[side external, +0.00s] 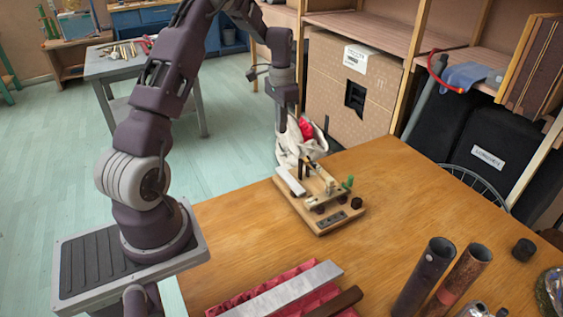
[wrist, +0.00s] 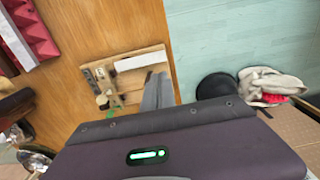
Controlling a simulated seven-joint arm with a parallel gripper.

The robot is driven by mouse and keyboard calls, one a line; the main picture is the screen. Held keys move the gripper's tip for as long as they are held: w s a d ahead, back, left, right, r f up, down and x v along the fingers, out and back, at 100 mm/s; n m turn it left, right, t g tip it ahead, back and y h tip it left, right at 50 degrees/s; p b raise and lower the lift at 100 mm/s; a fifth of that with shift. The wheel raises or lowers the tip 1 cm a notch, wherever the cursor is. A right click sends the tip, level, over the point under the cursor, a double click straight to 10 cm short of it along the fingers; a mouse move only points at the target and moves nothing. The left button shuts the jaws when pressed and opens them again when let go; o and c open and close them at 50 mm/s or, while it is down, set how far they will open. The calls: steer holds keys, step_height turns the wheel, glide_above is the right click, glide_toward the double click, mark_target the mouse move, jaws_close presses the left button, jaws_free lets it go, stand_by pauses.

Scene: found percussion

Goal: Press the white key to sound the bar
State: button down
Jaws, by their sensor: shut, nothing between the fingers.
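The white key (side external: 290,181) is a pale strip along the left side of a small wooden board (side external: 322,229). The board lies near the table's far left corner. In the wrist view the white key (wrist: 141,61) runs across the board (wrist: 128,101) beside my fingers. My gripper (side external: 281,129) points down, shut and empty, and seems to be above the key's far end, apart from it. In the wrist view my gripper (wrist: 158,76) overlaps part of the board. Small dark, green and pale parts stand on the board; I cannot tell which is the sounding bar.
A grey metal bar (side external: 282,290) lies on red ridged foam at the table's front. Two upright tubes (side external: 425,275) and a dark cylinder (side external: 523,249) stand at the right. A pale bag (side external: 291,143) with something red is behind the board. The middle of the table is clear.

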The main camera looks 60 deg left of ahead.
mark_target(281, 168)
step_height(281, 168, down, 14)
stand_by(0.6)
steer(key=shift+a+f+h, duration=0.2)
steer(key=shift+f+h, duration=0.4)
steer(key=shift+f, duration=0.1)
steer(key=shift+r, duration=0.85)
